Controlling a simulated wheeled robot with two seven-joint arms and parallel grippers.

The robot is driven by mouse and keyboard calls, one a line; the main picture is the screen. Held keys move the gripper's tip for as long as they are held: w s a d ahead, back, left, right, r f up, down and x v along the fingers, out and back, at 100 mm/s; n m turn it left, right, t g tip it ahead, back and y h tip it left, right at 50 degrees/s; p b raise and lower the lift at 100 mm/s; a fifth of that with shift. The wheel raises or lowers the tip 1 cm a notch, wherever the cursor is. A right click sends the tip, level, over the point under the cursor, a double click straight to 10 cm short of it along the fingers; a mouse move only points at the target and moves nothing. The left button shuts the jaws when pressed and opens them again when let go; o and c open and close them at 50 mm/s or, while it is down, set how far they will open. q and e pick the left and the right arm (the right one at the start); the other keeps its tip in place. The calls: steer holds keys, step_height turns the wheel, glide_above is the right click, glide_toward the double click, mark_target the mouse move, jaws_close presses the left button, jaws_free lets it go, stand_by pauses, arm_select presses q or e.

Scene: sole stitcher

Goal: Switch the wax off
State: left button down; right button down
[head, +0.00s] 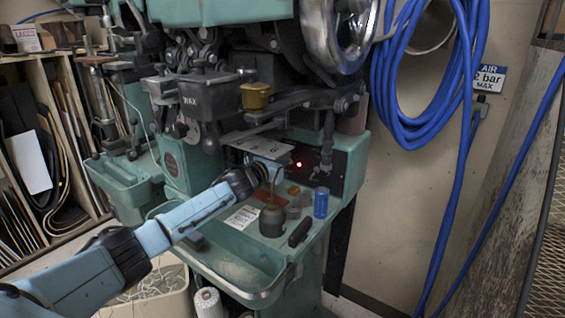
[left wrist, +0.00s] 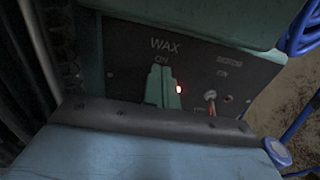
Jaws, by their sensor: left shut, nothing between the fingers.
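The black control panel (head: 342,172) is on the green machine, and it fills the middle of the left wrist view (left wrist: 125,75). It reads WAX and ON at left and MOTOR and ON at right. A red lamp (left wrist: 179,89) glows beside the WAX label; it also shows in the head view (head: 299,164). My left gripper (left wrist: 161,70) is shut and empty, its pale green fingers in front of the panel under the WAX label. They hide the wax switch, so its position and any contact cannot be told. My right gripper is out of view.
A motor toggle (left wrist: 211,97) sits right of the lamp. Below the gripper, the machine's shelf holds a dark oil can (head: 272,220), a blue cylinder (head: 321,202) and a black block (head: 299,232). A blue hose (head: 458,190) hangs at right.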

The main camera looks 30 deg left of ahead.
arm_select(q)
steer(key=shift+f, duration=0.2)
stand_by(0.5)
steer(key=shift+f+b, duration=0.75)
steer(key=shift+r, duration=0.2)
steer(key=shift+r+p, duration=0.55)
steer(key=shift+p, duration=0.2)
steer(key=shift+s+a+p, duration=0.2)
steer(key=shift+s+p, duration=0.55)
steer(key=shift+s, duration=1.55)
steer(key=s+p, duration=0.1)
steer(key=s, duration=0.4)
steer(key=shift+s+a, duration=0.2)
steer(key=shift+f, duration=0.1)
